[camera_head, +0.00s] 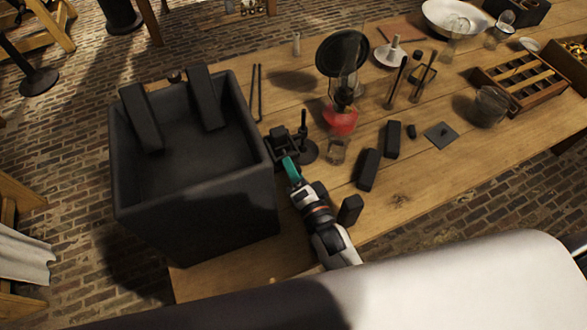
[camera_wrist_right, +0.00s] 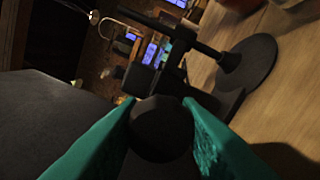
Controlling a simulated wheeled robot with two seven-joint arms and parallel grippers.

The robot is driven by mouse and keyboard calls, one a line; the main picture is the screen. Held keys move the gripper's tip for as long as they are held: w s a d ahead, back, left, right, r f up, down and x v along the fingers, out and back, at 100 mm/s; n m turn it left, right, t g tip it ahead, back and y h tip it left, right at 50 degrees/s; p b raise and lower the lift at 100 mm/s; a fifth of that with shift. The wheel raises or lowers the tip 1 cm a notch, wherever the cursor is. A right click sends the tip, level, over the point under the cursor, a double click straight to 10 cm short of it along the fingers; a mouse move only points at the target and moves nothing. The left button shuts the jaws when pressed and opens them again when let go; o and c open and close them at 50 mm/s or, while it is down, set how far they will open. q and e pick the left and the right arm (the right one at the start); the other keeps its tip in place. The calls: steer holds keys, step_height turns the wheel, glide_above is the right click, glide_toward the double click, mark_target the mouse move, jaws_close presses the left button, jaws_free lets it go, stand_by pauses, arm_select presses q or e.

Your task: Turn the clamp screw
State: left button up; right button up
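The clamp (camera_head: 283,147) is a small black fixture on the table against the right wall of the big dark box. Its screw shows as a round dark knob (camera_wrist_right: 162,128) end-on in the right wrist view. My right gripper (camera_head: 289,164) has teal fingers and reaches up to the clamp from the front. In the right wrist view its fingertips (camera_wrist_right: 160,101) lie on both sides of the knob and appear to touch it. The screw is hidden in the head view. My left gripper is not in view.
The big open box (camera_head: 196,210) stands close left of my right arm. A black round-based stand (camera_head: 306,152) is just right of the clamp. A red-based lamp (camera_head: 340,121), a glass (camera_head: 336,151) and dark blocks (camera_head: 368,168) stand farther right.

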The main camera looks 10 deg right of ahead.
steer(key=shift+n, duration=0.3)
steer(key=n+p, duration=0.1)
steer(key=n, duration=0.2)
steer(key=shift+n, duration=0.3)
steer(key=n+p, duration=0.1)
steer(key=n, duration=0.3)
steer(key=shift+p, duration=0.3)
steer(key=n, duration=0.5)
steer(key=shift+p, duration=0.3)
steer(key=n, duration=0.4)
steer(key=shift+f, duration=0.1)
steer(key=shift+n, duration=0.3)
steer(key=o, duration=1)
